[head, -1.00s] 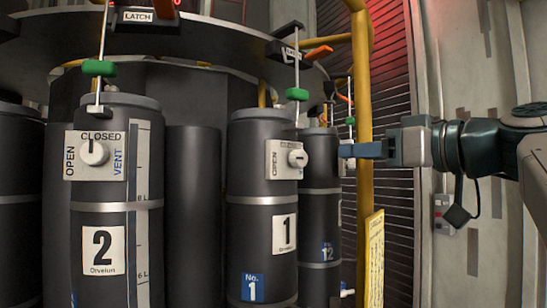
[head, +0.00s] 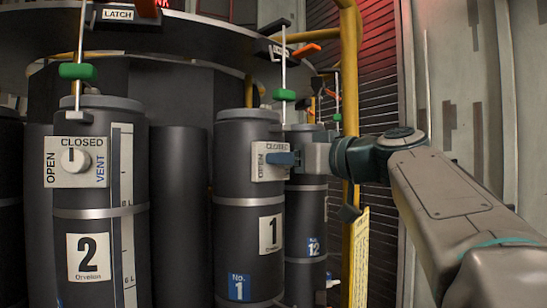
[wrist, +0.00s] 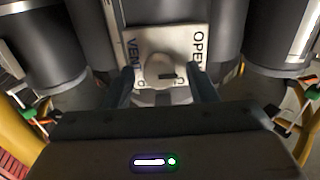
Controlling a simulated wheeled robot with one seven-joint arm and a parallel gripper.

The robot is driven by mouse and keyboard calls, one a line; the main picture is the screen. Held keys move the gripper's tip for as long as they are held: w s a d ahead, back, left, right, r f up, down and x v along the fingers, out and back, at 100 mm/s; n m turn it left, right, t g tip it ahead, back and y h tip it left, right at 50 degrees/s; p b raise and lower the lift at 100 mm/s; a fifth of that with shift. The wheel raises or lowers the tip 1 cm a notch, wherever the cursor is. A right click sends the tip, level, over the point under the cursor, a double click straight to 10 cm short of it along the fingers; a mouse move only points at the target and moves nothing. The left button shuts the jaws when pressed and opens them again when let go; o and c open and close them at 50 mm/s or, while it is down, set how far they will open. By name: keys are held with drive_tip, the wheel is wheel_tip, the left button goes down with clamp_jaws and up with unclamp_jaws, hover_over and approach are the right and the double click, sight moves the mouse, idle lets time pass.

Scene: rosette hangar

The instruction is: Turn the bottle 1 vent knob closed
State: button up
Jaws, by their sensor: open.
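Bottle 1 (head: 236,200) is a dark cylinder with a "1" label and a white vent plate (head: 262,162) near its top. The wrist view shows this plate (wrist: 190,37) upside down, with OPEN at right and VENT at left; the CLOSED lettering below is mostly hidden. The round white vent knob (wrist: 158,68) has a dark mark lying sideways towards the OPEN side. My gripper (head: 280,158) is at the plate and hides the knob in the head view. In the wrist view my gripper (wrist: 162,88) is open, one finger either side of the knob, with gaps visible.
Bottle 2 (head: 98,190) stands to the left with its own knob (head: 74,159). Bottle 12 (head: 305,220) is behind bottle 1 at right. A yellow post (head: 350,200) stands beside my arm. Latch rods with green grips (head: 284,95) hang above the bottles.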

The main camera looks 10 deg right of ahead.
drive_tip(key=c, duration=1)
drive_tip(key=shift+m, duration=0.4)
drive_tip(key=shift+w+d+f+m+p, duration=0.1)
drive_tip(key=shift+m+p, duration=0.15)
drive_tip(key=shift+m, duration=4)
drive_tip(key=shift+d+f+m+p, duration=0.1)
drive_tip(key=shift+m+p, duration=0.1)
drive_tip(key=shift+m, duration=4.05)
drive_tip(key=o, duration=1)
